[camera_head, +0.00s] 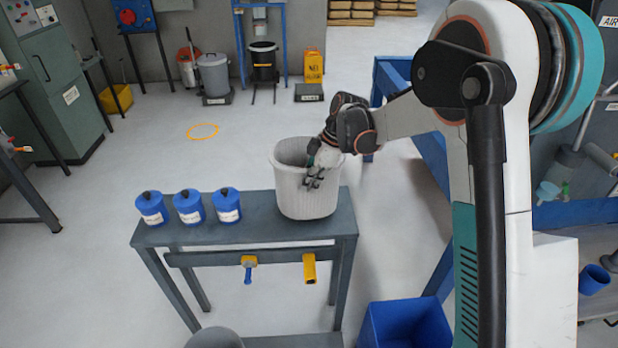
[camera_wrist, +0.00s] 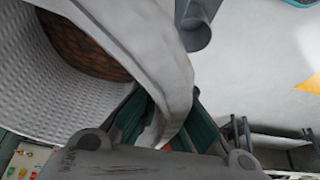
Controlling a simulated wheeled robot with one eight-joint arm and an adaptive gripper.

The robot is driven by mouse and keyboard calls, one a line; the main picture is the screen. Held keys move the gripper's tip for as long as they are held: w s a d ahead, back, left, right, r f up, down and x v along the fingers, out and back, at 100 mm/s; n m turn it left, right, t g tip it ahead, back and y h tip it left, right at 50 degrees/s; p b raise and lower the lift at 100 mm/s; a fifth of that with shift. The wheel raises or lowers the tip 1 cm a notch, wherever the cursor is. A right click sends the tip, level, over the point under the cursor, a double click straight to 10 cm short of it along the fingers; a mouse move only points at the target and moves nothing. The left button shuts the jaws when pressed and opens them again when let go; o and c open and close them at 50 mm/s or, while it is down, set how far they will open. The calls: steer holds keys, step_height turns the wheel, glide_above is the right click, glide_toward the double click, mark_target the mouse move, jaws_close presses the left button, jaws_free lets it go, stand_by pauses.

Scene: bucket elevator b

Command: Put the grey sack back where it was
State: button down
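The grey sack (camera_head: 306,198) is a pale, woven, open-topped bag standing upright at the right end of the grey bench (camera_head: 262,212). My gripper (camera_head: 314,178) is at the sack's upper right side. In the wrist view the sack (camera_wrist: 45,95) fills the left, with brown contents inside. The teal fingers of my gripper (camera_wrist: 168,112) lie on both sides of its thick rim and look shut on it. The inner finger is partly hidden by the rim. The sack's base appears to be on the bench top.
Several blue lidded pots (camera_head: 189,207) stand on the bench's left half. A yellow ring (camera_head: 203,131) is marked on open floor behind the bench. Grey and black bins (camera_head: 214,76) stand at the back. A blue crate (camera_head: 405,325) is near the front right, and a blue frame (camera_head: 428,150) stands right.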

mark_target(304, 200)
steer(key=shift+f, duration=1.6)
steer(key=shift+f+b, duration=0.1)
steer(key=shift+b, duration=0.25)
steer(key=c, duration=1.8)
jaws_free()
steer(key=p+v, duration=0.2)
steer(key=v, duration=1)
steer(key=s+d+r+m+t+h, duration=0.1)
steer(key=s+d+r+m+t, duration=0.15)
steer(key=s+r+m, duration=0.4)
steer(key=s+d+m+t+h, duration=0.1)
steer(key=s+d+m, duration=0.3)
steer(key=s, duration=0.8)
steer(key=s+d+r+m+t+h, duration=0.1)
steer(key=s+d+m+t+h, duration=0.1)
steer(key=s+m, duration=0.5)
steer(key=s+d+t, duration=0.1)
steer(key=s+d, duration=0.1)
steer(key=s, duration=0.4)
steer(key=shift+d+r+t, duration=0.15)
steer(key=shift+r+t, duration=0.1)
steer(key=shift+t, duration=0.1)
